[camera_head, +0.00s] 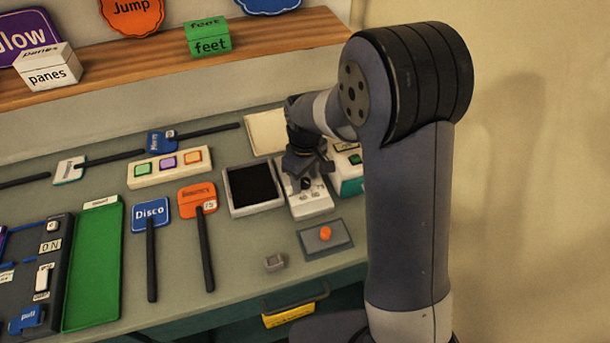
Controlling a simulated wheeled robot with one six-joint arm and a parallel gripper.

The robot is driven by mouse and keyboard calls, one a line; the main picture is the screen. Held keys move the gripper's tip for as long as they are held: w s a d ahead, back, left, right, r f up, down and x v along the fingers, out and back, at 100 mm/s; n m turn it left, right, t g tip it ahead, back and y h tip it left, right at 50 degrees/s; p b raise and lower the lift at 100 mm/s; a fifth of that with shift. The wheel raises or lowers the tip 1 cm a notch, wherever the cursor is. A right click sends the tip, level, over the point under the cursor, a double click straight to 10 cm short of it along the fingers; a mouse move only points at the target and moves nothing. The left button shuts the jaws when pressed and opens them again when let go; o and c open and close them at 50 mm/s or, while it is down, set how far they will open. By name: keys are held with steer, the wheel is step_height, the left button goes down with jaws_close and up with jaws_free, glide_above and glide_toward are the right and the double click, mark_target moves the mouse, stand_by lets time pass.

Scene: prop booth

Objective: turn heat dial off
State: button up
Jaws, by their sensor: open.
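My gripper (303,180) points down over a white panel (312,206) near the right end of the table. Its jaws are open, and its fingertips are close to the panel's upper part. Small dark marks show on the panel's front part. I cannot make out the heat dial itself; the gripper covers much of this panel and may hide it. Whether the fingers touch anything is not clear.
A black-topped tray (253,187) stands just left of the panel. A green and white box (349,172) is partly behind my arm. Paddle signs (151,214) lie further left.

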steer(key=shift+f, duration=0.15)
steer(key=shift+c, duration=0.4)
steer(key=c, duration=0.9)
steer(key=shift+m, duration=0.3)
steer(key=m+b, duration=0.1)
steer(key=m, duration=0.3)
steer(key=m+b, duration=0.1)
steer(key=m, duration=0.4)
steer(key=shift+m, duration=0.4)
steer(key=m, duration=0.4)
steer(key=shift+m+b, duration=0.3)
steer(key=m, duration=0.4)
steer(key=shift+m, duration=0.4)
